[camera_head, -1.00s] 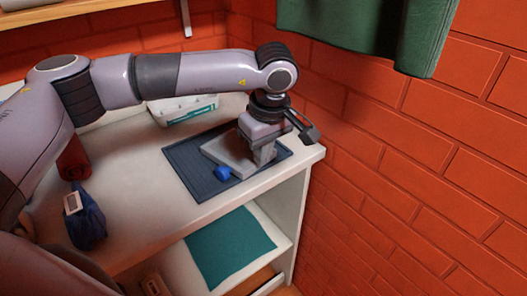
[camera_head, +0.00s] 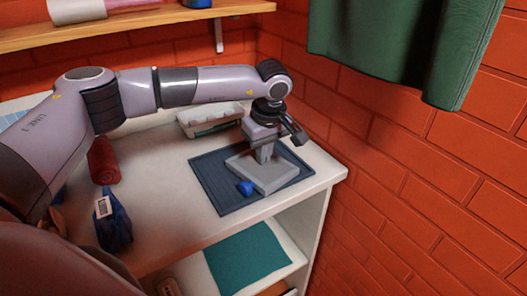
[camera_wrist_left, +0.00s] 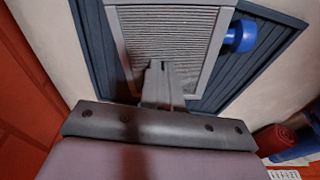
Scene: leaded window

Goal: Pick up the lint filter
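The lint filter (camera_head: 262,174) is a flat grey frame with a pale ribbed mesh panel. It lies on a dark blue ribbed mat (camera_head: 221,199) on the white worktop. In the left wrist view the filter (camera_wrist_left: 202,45) fills the upper middle. My left gripper (camera_head: 264,158) points down over the filter's far part. Its fingers (camera_wrist_left: 160,68) look close together, in front of the mesh in the wrist view. I cannot tell whether they touch the filter, and I see nothing held between them. My right gripper is not in view.
A small blue round object (camera_head: 246,188) is at the filter's near edge. A white box (camera_head: 210,119) stands behind. A red roll (camera_head: 104,161) and blue bag (camera_head: 113,222) are at left. A brick wall (camera_head: 400,190) and hanging green cloth (camera_head: 405,45) bound the right.

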